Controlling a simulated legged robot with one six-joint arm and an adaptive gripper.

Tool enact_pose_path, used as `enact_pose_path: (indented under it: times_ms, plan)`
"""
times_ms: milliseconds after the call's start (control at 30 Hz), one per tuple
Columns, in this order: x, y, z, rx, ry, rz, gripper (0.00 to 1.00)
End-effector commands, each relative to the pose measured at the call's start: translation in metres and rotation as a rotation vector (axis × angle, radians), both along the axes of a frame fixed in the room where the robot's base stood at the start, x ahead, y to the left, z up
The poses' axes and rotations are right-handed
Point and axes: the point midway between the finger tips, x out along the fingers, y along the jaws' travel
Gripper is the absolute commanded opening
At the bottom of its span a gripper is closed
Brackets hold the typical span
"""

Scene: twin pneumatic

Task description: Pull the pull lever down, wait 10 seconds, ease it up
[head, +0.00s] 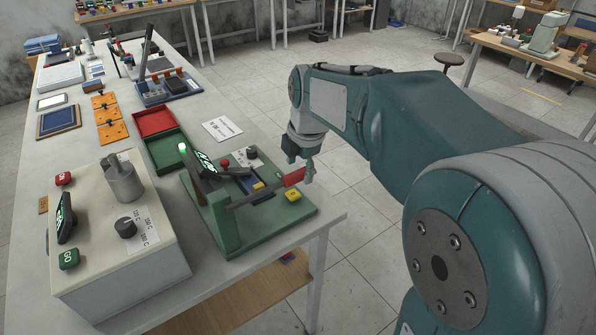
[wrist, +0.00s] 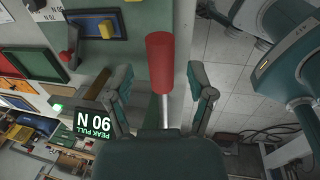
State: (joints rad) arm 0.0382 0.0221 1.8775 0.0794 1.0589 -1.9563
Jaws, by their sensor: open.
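The pull lever has a red handle (head: 293,177) on a thin grey bar and is mounted on a green base (head: 226,236) at the table's near right edge. In the head view the lever lies close to level, the handle pointing right. My gripper (head: 304,171) is at the handle's outer end. In the wrist view the gripper (wrist: 160,95) is open, with one finger on each side of the red handle (wrist: 160,62) and its bar. Gaps show between the fingers and the lever there. Contact at the handle cannot be told from the head view.
A lit display (wrist: 94,132) stands beside the lever, with small yellow blocks (head: 292,195) on the base. A beige control box (head: 120,225) is to the left. Red and green trays (head: 166,151) lie behind. Open floor is right of the table.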

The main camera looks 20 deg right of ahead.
Motion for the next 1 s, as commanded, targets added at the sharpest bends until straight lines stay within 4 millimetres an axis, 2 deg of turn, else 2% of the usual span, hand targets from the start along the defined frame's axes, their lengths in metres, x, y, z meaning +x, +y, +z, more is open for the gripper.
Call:
enact_pose_path:
  times_ms: [167, 433, 467, 500, 567, 600, 633, 1000]
  plan:
    - [0.003, 0.003, -0.015, -0.002, 0.002, 0.0, 0.7]
    - [0.003, 0.003, -0.017, -0.002, -0.001, 0.0, 0.7]
    - [0.003, 0.003, -0.017, -0.002, -0.001, 0.0, 0.65]
    - [0.003, 0.003, -0.017, -0.002, -0.001, 0.0, 0.48]
    - [0.003, 0.003, -0.017, -0.002, -0.001, 0.0, 0.21]
    - [0.003, 0.003, -0.017, -0.002, 0.0, 0.0, 0.03]
    - [0.003, 0.003, -0.017, -0.002, -0.001, -0.001, 0.0]
    - [0.004, 0.002, -0.012, -0.025, -0.011, 0.001, 0.0]
